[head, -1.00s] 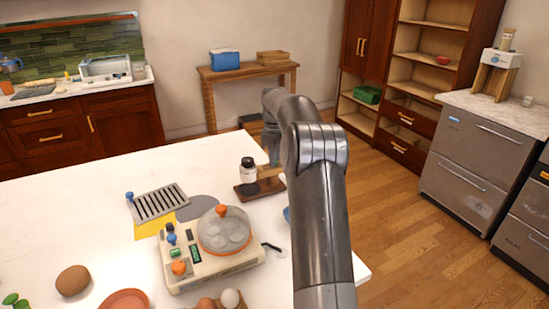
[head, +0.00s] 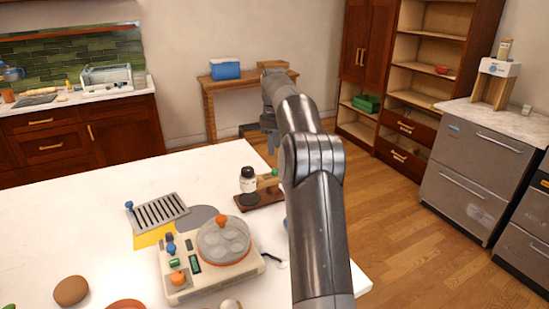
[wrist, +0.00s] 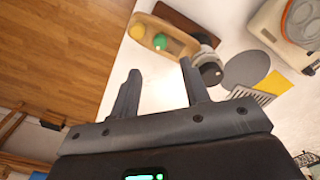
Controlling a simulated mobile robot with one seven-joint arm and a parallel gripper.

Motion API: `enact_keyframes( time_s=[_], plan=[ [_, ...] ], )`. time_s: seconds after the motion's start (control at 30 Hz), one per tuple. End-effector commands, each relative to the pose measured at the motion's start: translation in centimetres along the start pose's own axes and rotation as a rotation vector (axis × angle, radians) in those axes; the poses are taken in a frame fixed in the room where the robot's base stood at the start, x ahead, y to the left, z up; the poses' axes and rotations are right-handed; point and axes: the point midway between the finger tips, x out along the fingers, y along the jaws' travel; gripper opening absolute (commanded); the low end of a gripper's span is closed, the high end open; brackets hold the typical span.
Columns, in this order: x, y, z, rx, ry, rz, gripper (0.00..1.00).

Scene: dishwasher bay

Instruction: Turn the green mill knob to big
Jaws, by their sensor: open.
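A round green knob (wrist: 161,42) shows in the wrist view on a tan wooden piece (wrist: 150,31), with a yellow round part (wrist: 136,31) near its end. In the head view the green part (head: 274,172) shows just left of my arm, beside a jar with a black lid (head: 248,180). No size marking is readable, so the knob's setting cannot be told. My gripper (wrist: 160,70) is open and empty; its two fingers point toward the wooden piece and appear apart from it.
A dark board (head: 262,199) lies under the jar on the white counter (head: 90,205). An egg cooker (head: 216,260) with a clear lid and a metal grate (head: 160,209) stand nearer and left. The counter's right edge is close; wooden floor (head: 400,245) lies beyond.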

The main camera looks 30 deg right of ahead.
Motion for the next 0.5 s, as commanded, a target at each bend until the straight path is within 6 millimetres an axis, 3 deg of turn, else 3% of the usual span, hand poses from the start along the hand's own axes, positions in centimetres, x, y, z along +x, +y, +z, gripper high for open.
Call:
enact_keyframes(
  time_s=[0.2,0.5],
  plan=[
    [-1.8,0.0,-0.1,-0.001,0.000,0.000,0.42],
    [-2.0,0.0,0.0,0.000,-0.001,-0.001,0.42]
  ],
)
